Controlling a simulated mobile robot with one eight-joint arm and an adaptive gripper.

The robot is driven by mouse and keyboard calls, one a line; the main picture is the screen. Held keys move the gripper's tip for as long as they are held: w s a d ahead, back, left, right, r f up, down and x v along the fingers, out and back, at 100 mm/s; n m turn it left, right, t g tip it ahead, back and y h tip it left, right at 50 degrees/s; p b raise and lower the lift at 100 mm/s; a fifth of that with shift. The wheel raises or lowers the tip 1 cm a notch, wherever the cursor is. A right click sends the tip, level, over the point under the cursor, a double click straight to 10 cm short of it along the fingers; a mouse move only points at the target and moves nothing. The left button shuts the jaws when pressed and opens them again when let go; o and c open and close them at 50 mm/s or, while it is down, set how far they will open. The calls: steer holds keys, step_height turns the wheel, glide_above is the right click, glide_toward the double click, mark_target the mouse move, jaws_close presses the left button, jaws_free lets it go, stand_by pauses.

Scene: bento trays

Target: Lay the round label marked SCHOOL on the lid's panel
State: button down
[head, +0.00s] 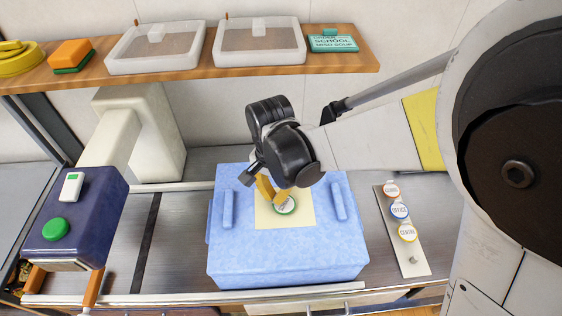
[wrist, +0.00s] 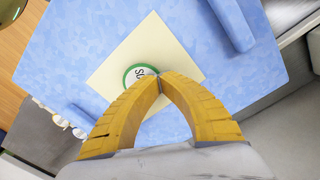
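The round SCHOOL label (head: 286,206) is white with a green rim and is over the cream panel (head: 302,218) of the blue lid (head: 235,250). In the wrist view the label (wrist: 138,72) shows the letters "SC", and the fingertips hide its right part. My gripper (head: 275,199) points down over the panel with its yellow fingers. In the wrist view the fingertips (wrist: 160,79) meet at the label's edge, with a sliver of grey between them. Whether the label touches the panel is unclear.
A pale strip (head: 397,243) at right carries several round labels, including OFFICE (head: 399,211) and CENTRE (head: 407,232). Two raised blue bars (head: 228,208) (head: 338,201) flank the panel. A shelf (head: 195,77) behind holds two trays and a SCHOOL MISO SOUP sign (head: 332,43).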

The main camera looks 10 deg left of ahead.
steer(key=shift+f, duration=0.2)
steer(key=c, duration=1)
jaws_free()
steer(key=shift+r, duration=0.15)
steer(key=shift+r+p, duration=2.8)
steer(key=shift+r, duration=1.15)
